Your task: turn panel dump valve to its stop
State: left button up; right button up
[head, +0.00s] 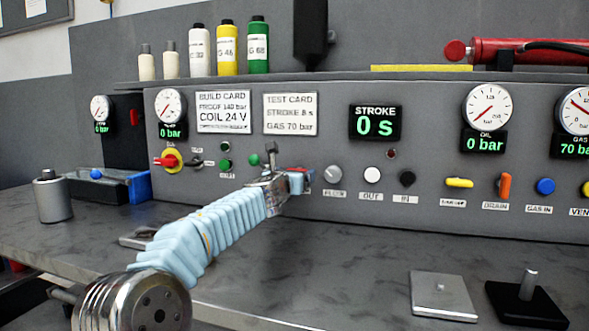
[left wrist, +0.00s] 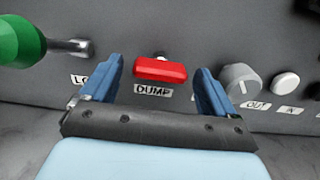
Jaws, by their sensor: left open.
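The dump valve's red handle (left wrist: 160,69) lies roughly level across the panel, just above its DUMP label (left wrist: 153,90). My left gripper (left wrist: 159,74) is open in front of the panel, with one blue finger on each side of the handle. A gap shows between the handle and each finger in this view; how far the fingertips are from the panel is hard to tell. In the head view my left gripper (head: 297,180) largely hides the valve. My right gripper is in neither view.
A green-ended lever (left wrist: 20,42) stands out left of the gripper. A grey knob (left wrist: 240,80) and a white button (left wrist: 286,83) are close on its right. The grey panel (head: 340,205) rises behind the bench (head: 330,270), whose front middle is clear.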

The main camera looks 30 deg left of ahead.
pick_arm(q)
jog(key=shift+w+a, duration=0.1)
jog(key=shift+w, duration=0.3)
jog(key=c, duration=1.1)
jog(key=shift+o, duration=0.2)
jog(key=shift+n, duration=0.3)
jog(key=shift+n+b, duration=1.35)
jog(key=shift+n, duration=7.25)
jog(key=shift+f, duration=0.1)
